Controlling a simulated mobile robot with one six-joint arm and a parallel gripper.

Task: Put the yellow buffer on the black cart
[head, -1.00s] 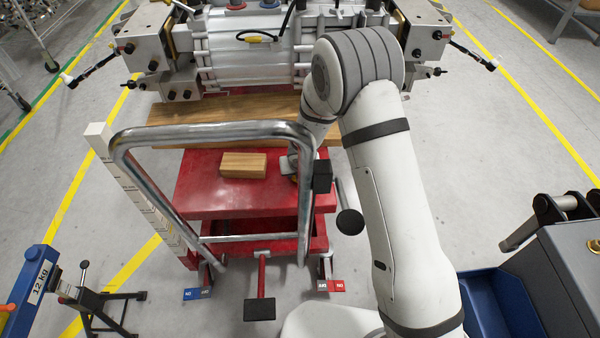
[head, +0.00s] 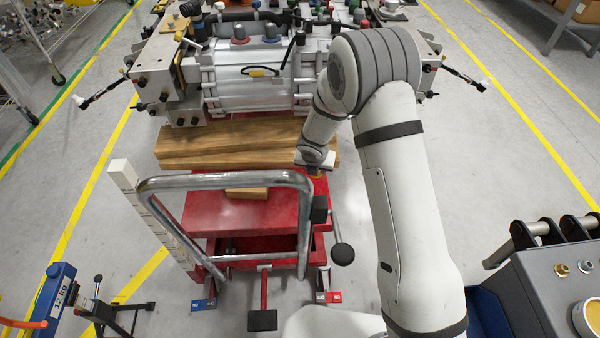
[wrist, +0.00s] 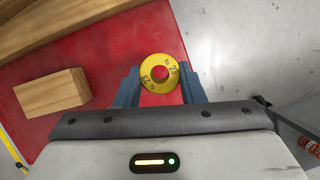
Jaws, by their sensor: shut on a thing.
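The yellow buffer is a round yellow ring (wrist: 147,82) with dark "25" markings, held between the blue-grey fingers of my gripper (wrist: 160,88) in the wrist view. Red shows through its hole. My gripper (head: 315,167) is shut on it over the right edge of the red platform, and only a bit of yellow shows there in the head view. The height above the platform is unclear. A dark grey cart (head: 535,285), possibly the black cart, stands at the lower right, with small round pieces and a yellow-topped round piece (head: 587,316) on it.
The red lift cart (head: 215,214) has a metal push handle (head: 225,181) in front of the platform. A wooden block (wrist: 52,92) lies on it. Wooden beams (head: 225,140) and the metal chassis fixture (head: 250,80) stand behind.

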